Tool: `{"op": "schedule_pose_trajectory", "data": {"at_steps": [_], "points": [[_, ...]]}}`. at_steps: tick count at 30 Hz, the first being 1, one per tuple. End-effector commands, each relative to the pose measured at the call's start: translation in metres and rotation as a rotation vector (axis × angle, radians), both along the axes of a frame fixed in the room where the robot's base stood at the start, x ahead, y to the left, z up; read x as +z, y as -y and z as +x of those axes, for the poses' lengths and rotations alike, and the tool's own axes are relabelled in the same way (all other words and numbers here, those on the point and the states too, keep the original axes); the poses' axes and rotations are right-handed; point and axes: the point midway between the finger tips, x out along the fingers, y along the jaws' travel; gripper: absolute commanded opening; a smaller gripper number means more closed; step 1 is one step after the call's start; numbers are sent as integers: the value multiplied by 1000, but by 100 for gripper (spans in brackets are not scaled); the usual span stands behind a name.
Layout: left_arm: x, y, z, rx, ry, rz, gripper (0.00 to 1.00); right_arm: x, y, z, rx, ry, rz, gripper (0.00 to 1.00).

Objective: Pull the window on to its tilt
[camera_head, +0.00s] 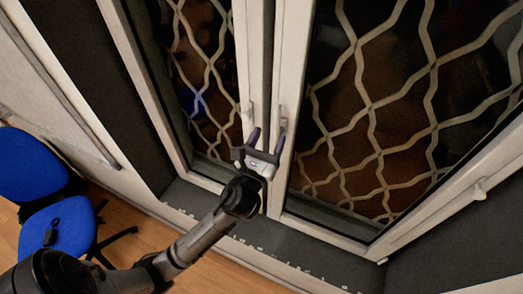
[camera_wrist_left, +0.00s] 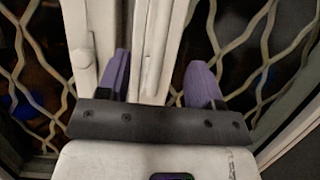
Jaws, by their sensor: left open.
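The window (camera_head: 292,60) has two white-framed sashes that meet at a middle post, with one small white handle on each side of it. The left handle (camera_head: 247,108) points down, and the right handle (camera_head: 283,122) hangs beside it. My left gripper (camera_head: 267,140) is open in front of the middle post, just below the handles, its purple fingers pointing at the window. In the left wrist view the right handle (camera_wrist_left: 154,55) shows between the two spread fingers, and the left handle (camera_wrist_left: 84,65) lies outside the left finger. Whether a finger touches the frame cannot be told.
A pale lattice grille (camera_head: 368,100) stands behind the glass. A dark sill (camera_head: 300,245) runs under the window. A blue office chair (camera_head: 58,222) is at the far left on the wooden floor. A small white catch (camera_head: 480,188) sits on the lower right frame.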

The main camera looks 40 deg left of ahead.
Motion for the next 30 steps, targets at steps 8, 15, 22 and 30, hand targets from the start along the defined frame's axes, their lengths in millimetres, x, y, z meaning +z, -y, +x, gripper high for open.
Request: {"op": "schedule_pose_trajectory", "data": {"at_steps": [8,15,22,30], "points": [[15,-11,32,1,0,1,60,14,2,1,3,1,-6,43],[20,-17,48,1,0,0,60,19,1,1,1,2,-3,43],[21,-19,54,0,0,-1,60,21,0,1,-2,2,2,43],[21,-19,55,0,0,-1,60,21,-1,1,-5,2,5,43]]}}
